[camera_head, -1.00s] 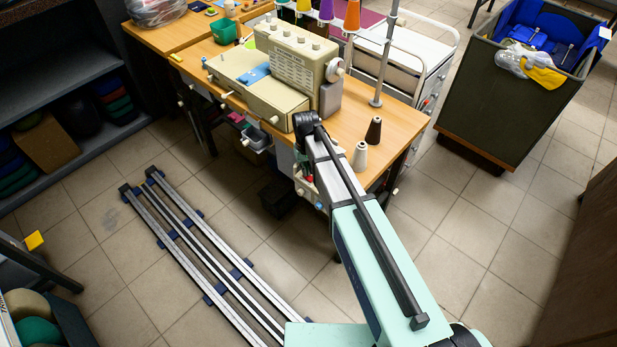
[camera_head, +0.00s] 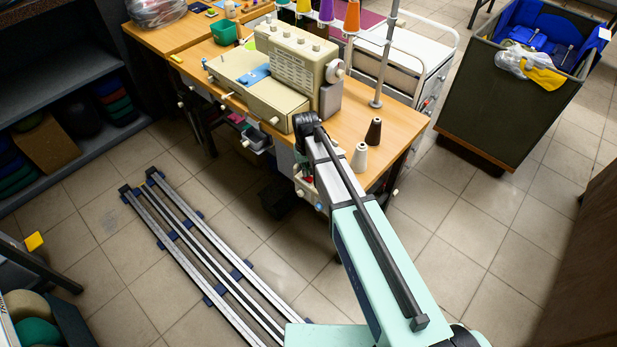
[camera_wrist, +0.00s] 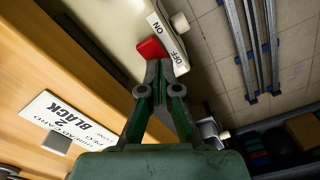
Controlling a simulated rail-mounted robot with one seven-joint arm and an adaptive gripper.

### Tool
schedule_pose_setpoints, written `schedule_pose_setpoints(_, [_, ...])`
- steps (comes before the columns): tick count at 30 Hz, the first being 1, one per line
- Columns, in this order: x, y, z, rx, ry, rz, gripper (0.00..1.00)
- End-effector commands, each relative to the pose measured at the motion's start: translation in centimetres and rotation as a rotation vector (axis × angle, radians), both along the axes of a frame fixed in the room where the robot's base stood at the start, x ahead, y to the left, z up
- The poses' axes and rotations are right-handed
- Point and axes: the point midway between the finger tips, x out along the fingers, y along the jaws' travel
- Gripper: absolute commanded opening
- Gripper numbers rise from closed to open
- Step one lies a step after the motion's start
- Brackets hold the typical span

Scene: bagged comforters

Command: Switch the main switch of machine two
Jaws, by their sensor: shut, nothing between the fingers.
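A red rocker switch (camera_wrist: 151,48) shows in the wrist view on a cream box (camera_wrist: 122,20) fixed beneath the wooden table. A white ON/OFF label (camera_wrist: 166,39) lies along the switch's right side. My gripper (camera_wrist: 163,64) is shut and empty, its fingertips right at the red switch. They overlap its lower edge in the picture; I cannot tell whether they press it or which way it is set. A white card (camera_wrist: 70,122) reading "2" and "BLACK" is at left. In the head view my arm reaches the table's front edge, and the gripper is mostly hidden.
A cream sewing machine (camera_head: 290,68) stands on the wooden table (camera_head: 350,130) with thread cones, including a black one (camera_head: 373,131). Metal rails (camera_head: 195,250) lie on the floor at left. A dark bin (camera_head: 515,95) stands at right.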

Motion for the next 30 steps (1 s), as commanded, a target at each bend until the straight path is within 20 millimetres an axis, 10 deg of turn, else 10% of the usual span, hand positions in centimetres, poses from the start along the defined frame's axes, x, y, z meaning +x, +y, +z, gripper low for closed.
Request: schedule_pose_setpoints(30, [0.0,0.0,6.1,0.000,-0.001,0.000,0.00])
